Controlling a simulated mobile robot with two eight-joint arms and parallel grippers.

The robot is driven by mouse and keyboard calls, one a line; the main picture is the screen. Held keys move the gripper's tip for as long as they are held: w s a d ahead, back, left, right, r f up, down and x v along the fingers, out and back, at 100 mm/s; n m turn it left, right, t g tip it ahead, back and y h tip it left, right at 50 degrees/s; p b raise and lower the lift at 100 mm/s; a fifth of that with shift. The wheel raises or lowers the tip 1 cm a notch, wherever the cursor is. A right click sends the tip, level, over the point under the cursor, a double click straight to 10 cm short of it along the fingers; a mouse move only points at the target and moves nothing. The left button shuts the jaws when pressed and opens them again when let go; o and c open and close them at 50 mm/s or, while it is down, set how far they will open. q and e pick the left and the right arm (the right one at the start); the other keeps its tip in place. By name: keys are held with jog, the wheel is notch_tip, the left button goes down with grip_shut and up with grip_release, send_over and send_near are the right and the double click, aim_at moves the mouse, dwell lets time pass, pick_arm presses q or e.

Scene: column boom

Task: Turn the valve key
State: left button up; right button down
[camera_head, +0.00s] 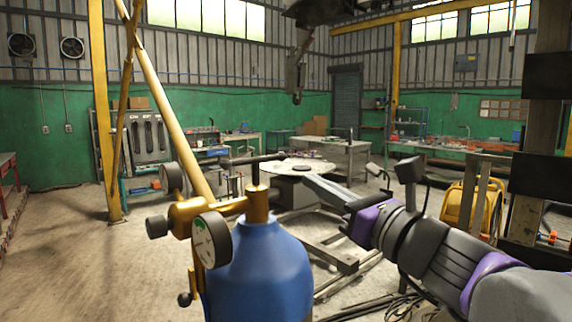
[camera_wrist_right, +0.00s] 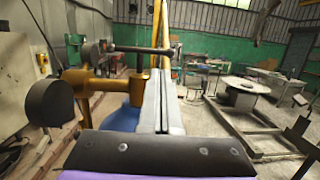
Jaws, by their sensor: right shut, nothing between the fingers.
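The valve key (camera_head: 255,160) is a dark T-bar on top of the brass valve (camera_head: 257,204) of a blue gas cylinder (camera_head: 258,268). Its bar lies roughly level. In the right wrist view the key (camera_wrist_right: 140,49) crosses in front of the fingertips, with the valve body (camera_wrist_right: 92,82) to the left. My right gripper (camera_head: 308,181) comes in from the right; its closed, empty fingers point at the key from its right side. In the wrist view the fingers (camera_wrist_right: 160,74) lie together. I cannot tell whether they touch the bar. My left gripper is out of view.
A gauge (camera_head: 211,240) and a dark knob (camera_head: 156,227) stick out from the valve's left side. A round-topped table (camera_head: 318,167) and a low metal frame (camera_head: 338,257) stand behind. A dark post (camera_head: 528,215) rises at the right. Open concrete floor (camera_head: 70,265) lies left.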

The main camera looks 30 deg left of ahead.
aim_at(275, 159)
jog(key=p+x, duration=0.1)
jog(key=x, duration=0.8)
